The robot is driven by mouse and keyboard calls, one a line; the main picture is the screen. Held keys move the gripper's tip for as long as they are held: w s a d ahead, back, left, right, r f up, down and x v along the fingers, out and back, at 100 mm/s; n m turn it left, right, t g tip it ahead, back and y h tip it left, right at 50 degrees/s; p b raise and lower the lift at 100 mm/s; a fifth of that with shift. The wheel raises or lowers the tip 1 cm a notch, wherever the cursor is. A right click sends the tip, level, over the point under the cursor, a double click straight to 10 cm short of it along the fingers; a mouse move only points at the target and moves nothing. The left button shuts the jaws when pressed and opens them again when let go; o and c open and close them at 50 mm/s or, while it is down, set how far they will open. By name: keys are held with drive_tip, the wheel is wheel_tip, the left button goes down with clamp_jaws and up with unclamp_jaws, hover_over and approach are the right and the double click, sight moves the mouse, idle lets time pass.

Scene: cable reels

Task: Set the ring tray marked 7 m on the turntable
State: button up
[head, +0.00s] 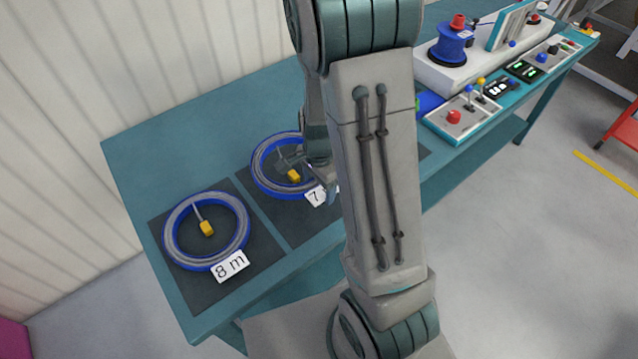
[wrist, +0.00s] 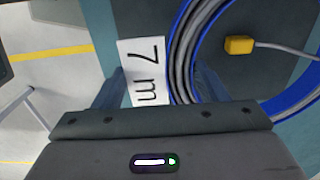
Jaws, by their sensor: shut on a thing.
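The ring tray marked 7 m (head: 262,183) is a blue ring with grey cable coiled in it and a yellow plug on the cable's end. It is over the dark mat on the teal bench, left of my arm; I cannot tell whether it is lifted. In the wrist view its blue rim (wrist: 170,62) and white 7 m label (wrist: 143,65) lie between the fingers. My gripper (head: 322,182) is shut on the tray's label side; it also shows in the wrist view (wrist: 158,88). I cannot make out the turntable; my arm hides the bench's middle.
A similar ring tray marked 8 m (head: 168,240) lies on the left mat. A blue part (head: 430,102) peeks out right of my arm. Beyond are a control box with a red button (head: 454,117) and a blue reel (head: 452,45) on a white machine. The bench's back left is bare.

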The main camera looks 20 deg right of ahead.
drive_tip(key=shift+r, duration=0.15)
wheel_tip(320, 180, up, 10)
drive_tip(key=p, duration=0.8)
drive_tip(key=shift+p, duration=0.35)
drive_tip(key=shift+s, duration=0.1)
